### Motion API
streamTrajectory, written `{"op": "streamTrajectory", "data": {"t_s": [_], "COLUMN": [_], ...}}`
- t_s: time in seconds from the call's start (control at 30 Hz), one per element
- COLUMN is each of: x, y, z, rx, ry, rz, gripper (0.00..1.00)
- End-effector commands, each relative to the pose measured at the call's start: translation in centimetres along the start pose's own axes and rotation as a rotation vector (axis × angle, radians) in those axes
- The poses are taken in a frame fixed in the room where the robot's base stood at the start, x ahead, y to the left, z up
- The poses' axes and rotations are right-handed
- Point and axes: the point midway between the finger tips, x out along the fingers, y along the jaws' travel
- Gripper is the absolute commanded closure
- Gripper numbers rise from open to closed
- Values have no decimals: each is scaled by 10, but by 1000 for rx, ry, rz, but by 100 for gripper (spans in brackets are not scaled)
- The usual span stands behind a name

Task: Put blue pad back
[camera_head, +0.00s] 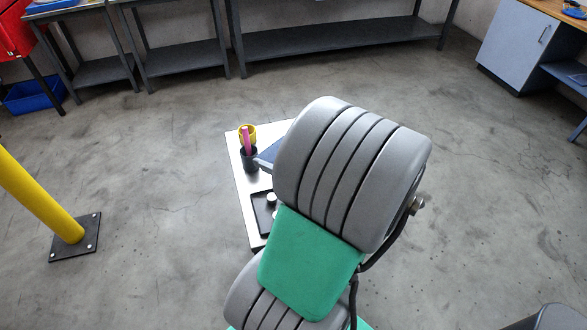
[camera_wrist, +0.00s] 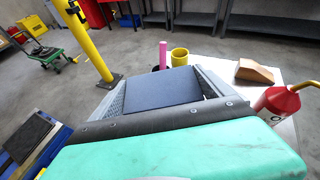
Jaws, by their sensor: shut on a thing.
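The blue pad (camera_wrist: 160,92) is a flat dark blue slab between the two grey fingers of my gripper (camera_wrist: 162,98) in the wrist view. The fingers are shut on its left and right sides. In the head view only a small blue corner of the pad (camera_head: 271,152) shows at the left of my arm, over the white table (camera_head: 238,186). My arm hides the rest of the pad and most of the table. I cannot tell whether the pad touches the table, and no empty place for it is clearly visible.
A dark cup (camera_head: 249,160) with a magenta item and a yellow cup (camera_head: 248,131) stand near the table's left edge. A dark tray (camera_head: 262,212) lies nearer. A tan wedge (camera_wrist: 254,71) and red bottle (camera_wrist: 279,101) are at right. A yellow post (camera_head: 40,197) stands left.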

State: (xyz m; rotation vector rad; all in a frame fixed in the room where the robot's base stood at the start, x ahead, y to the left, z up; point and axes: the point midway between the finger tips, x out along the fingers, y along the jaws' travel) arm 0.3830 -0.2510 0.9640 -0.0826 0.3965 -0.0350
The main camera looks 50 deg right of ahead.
Motion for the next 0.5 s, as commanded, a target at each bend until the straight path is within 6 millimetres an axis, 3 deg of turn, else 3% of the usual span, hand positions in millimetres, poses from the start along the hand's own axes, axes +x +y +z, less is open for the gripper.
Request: {"op": "streamTrajectory", "data": {"t_s": [0.03,0.1,0.23,0.5], "x": [-10,-22,-25,38], "y": [-12,-21,-30,-72], "z": [-15,-21,-25,-37], "rx": [42,85,115,114], "ry": [0,0,-1,-1], "rz": [-28,-45,-50,-46], "gripper": [49,49,49,49]}}
